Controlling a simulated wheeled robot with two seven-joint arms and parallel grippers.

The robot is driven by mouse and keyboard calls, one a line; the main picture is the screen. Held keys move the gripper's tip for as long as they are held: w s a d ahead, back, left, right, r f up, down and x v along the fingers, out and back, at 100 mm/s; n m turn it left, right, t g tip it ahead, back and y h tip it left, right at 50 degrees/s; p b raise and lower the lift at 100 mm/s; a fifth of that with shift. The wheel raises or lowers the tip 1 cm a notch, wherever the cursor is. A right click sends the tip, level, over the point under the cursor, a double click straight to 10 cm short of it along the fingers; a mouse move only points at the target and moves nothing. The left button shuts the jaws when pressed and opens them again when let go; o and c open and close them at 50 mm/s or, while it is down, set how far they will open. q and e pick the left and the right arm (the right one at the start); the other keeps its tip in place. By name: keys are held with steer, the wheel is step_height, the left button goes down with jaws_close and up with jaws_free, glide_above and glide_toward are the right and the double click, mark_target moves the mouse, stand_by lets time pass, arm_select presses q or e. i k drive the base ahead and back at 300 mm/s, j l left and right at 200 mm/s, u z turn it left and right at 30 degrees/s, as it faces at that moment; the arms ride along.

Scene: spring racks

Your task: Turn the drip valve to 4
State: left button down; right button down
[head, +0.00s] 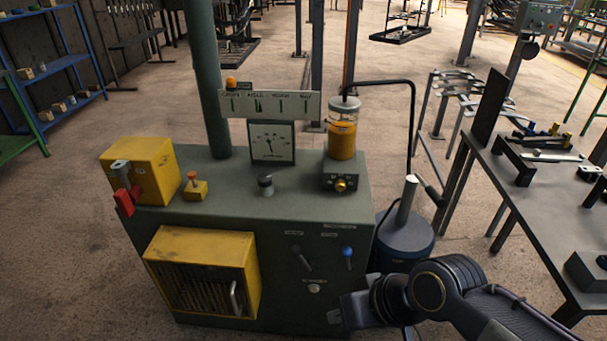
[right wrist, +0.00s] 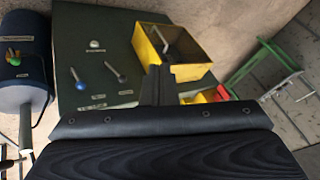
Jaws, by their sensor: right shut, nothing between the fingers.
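The oiler (head: 342,135) is a clear cylinder of amber oil on top of the green machine cabinet (head: 320,230). At its dark base sits a small brass knob (head: 341,185), which looks like the drip valve. Its markings are too small to read. My right gripper (head: 336,314) is low in front of the cabinet's lower right part, well below the knob and apart from it. In the right wrist view the fingers (right wrist: 157,85) are together and empty, in front of the cabinet face. The oiler does not show in that view. My left gripper is not in view.
The cabinet front has a black lever (head: 302,258), a blue-knobbed lever (head: 347,252) and a yellow guard box (head: 202,235). A gauge (head: 272,142) stands left of the oiler. A blue drum (head: 405,240) with a bent black pipe stands right, then a workbench (head: 520,190).

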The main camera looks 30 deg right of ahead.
mark_target(340, 186)
steer(key=i+z, duration=0.75)
steer(key=z, duration=0.2)
steer(key=i+j+z, duration=0.1)
steer(key=z, duration=0.25)
steer(key=i+j+z, duration=0.15)
steer(key=z, duration=0.2)
